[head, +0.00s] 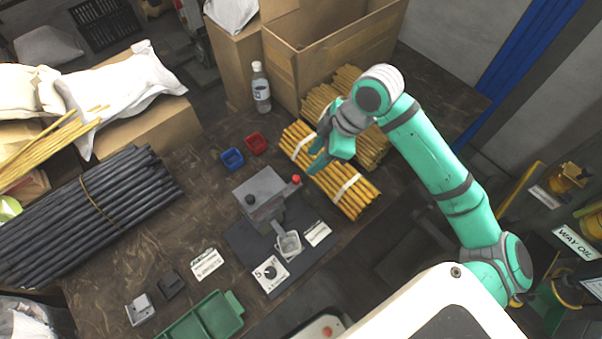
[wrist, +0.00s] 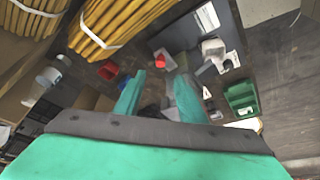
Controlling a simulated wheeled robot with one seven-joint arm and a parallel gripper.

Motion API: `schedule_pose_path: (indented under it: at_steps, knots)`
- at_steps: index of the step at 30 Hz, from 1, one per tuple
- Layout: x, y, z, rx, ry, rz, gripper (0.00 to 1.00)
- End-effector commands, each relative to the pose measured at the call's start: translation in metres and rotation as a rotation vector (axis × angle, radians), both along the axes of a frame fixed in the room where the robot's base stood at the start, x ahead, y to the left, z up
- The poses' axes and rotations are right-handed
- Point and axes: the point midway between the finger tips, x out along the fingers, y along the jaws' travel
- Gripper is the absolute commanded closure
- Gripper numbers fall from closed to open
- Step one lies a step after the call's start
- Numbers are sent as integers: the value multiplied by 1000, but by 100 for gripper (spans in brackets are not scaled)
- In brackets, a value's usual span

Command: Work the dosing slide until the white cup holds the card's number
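The grey dosing device (head: 262,192) stands on a dark base plate on the table. It has a black knob (head: 250,199) on top and a red knob (head: 296,179) at its right side. The red knob also shows in the wrist view (wrist: 161,63). A whitish square cup (head: 289,244) stands at the front of the device; its contents are too small to make out. A white card (head: 270,274) in front shows a 5 and a black round mark. My gripper (head: 318,164) is above the bundled sticks, behind and right of the red knob, apart from it. In the wrist view its fingers (wrist: 158,98) are spread and appear empty.
Bundles of yellow sticks (head: 350,190) lie right of and behind the device. A blue bin (head: 232,160) and a red bin (head: 256,143) sit behind it. A green tray (head: 207,320) is in front. A bottle (head: 261,88) and cardboard box (head: 330,45) stand at the back.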

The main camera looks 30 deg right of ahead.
Motion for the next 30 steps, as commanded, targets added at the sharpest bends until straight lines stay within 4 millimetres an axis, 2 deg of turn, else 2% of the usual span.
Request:
schedule_pose_path:
  at_steps: [5,18,24,30]
  knots:
    - [3,6,-16,9,8,-3,63]
    - [20,29,-83,8,7,-2,63]
    - [24,33,-96,5,7,-1,63]
    - [24,34,-99,5,6,-1,63]
